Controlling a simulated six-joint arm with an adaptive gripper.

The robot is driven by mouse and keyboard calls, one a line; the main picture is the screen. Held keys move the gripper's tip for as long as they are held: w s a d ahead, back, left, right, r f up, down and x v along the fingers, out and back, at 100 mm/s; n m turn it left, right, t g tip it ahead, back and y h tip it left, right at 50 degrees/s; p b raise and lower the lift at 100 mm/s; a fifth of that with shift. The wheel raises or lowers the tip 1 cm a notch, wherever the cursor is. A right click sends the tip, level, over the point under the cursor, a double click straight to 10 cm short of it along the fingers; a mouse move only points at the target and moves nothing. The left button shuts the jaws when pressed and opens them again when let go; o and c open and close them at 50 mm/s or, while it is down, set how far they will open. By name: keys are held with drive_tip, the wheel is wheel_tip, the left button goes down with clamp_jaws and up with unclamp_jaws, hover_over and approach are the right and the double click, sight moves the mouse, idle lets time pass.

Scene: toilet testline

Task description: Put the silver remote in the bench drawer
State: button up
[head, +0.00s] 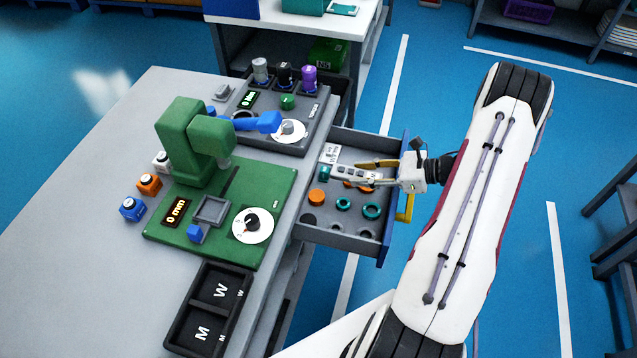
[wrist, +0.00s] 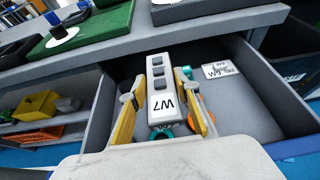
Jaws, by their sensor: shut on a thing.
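The silver remote (wrist: 160,90) is a slim pale grey bar with dark square buttons and a white label reading W7. My gripper (wrist: 163,110) is shut on it, with a yellow finger on each side. In the head view the remote (head: 345,173) shows at the tip of my gripper (head: 378,172), over the open bench drawer (head: 345,241). The drawer is pulled out from the bench and has a yellow handle (head: 405,208). Whether the remote touches the drawer floor I cannot tell.
The drawer holds teal rings (head: 372,211), orange pieces (head: 316,197) and a white label card (wrist: 220,70). The grey bench (head: 100,200) carries a green test machine (head: 190,130), a grey dial unit (head: 290,130) and a black W/M tray (head: 208,310).

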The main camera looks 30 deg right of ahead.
drive_tip(key=x, duration=0.7)
drive_tip(key=f+x, duration=0.1)
drive_tip(key=x, duration=0.3)
drive_tip(key=shift+s+d, duration=0.15)
drive_tip(key=shift+s, duration=0.1)
drive_tip(key=shift+w, duration=0.1)
drive_tip(key=shift+w+a+f, duration=0.15)
drive_tip(key=shift+a, duration=0.1)
drive_tip(key=shift+f+x, duration=0.2)
drive_tip(key=shift+x, duration=0.8)
drive_tip(key=shift+f+x, duration=0.2)
drive_tip(key=shift+x, duration=0.8)
drive_tip(key=shift+s+f, duration=0.25)
drive_tip(key=shift+f, duration=0.5)
drive_tip(key=o, duration=1.2)
drive_tip(key=shift+o, duration=0.2)
drive_tip(key=shift+d+r, duration=0.1)
